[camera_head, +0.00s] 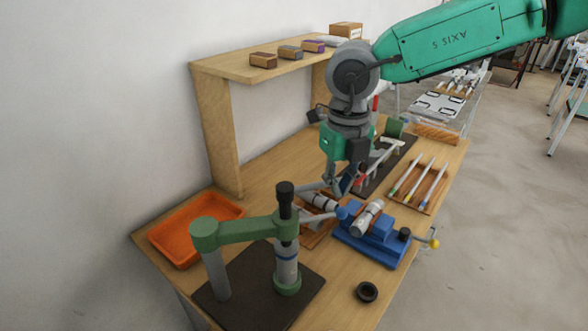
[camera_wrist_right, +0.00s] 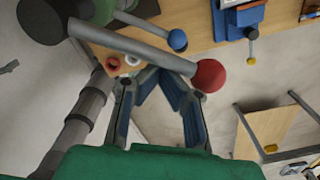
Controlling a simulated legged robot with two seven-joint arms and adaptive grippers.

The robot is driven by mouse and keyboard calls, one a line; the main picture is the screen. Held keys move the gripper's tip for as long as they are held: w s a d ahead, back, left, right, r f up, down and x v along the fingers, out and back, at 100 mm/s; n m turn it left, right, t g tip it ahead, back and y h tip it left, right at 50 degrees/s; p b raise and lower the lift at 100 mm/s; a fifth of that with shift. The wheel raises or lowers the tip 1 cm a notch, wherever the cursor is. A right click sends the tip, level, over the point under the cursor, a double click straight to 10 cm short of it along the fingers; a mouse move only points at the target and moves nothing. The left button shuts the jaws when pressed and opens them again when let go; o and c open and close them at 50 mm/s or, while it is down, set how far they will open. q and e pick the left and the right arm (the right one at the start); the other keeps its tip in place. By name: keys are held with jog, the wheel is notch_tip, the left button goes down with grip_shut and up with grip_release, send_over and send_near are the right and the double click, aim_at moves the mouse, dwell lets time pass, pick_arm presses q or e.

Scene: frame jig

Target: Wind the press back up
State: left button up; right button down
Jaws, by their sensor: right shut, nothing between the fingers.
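The green press (camera_head: 245,231) stands on a dark base plate (camera_head: 311,283) at the near left of the bench, with a black-topped spindle (camera_head: 285,196). A grey lever with a blue ball (camera_head: 342,213) reaches right from it. In the right wrist view this blue ball (camera_wrist_right: 178,40) shows beside a longer grey bar (camera_wrist_right: 130,46) ending in a red ball (camera_wrist_right: 208,75). My right gripper (camera_head: 343,187) points down right of the press, close to the levers. Its fingers (camera_wrist_right: 152,75) are shut and empty, partly behind the grey bar. I cannot tell whether they touch it. My left gripper is out of view.
A blue vise (camera_head: 372,240) with a grey cylinder stands just right of the press. A black ring (camera_head: 366,291) lies in front. An orange tray (camera_head: 182,257) is at left, a tray of slim tools (camera_head: 431,204) at right. A wooden shelf (camera_head: 214,132) rises behind.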

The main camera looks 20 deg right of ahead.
jog(key=shift+w+d, duration=0.2)
jog(key=shift+w, duration=0.4)
jog(key=shift+w+d, duration=0.15)
jog(key=shift+w, duration=0.45)
jog(key=w, duration=0.4)
jog(key=shift+a, duration=0.25)
jog(key=shift+w, duration=0.1)
jog(key=w+a, duration=0.2)
jog(key=w, duration=0.1)
jog(key=shift+w, duration=0.3)
jog(key=shift+a, duration=0.1)
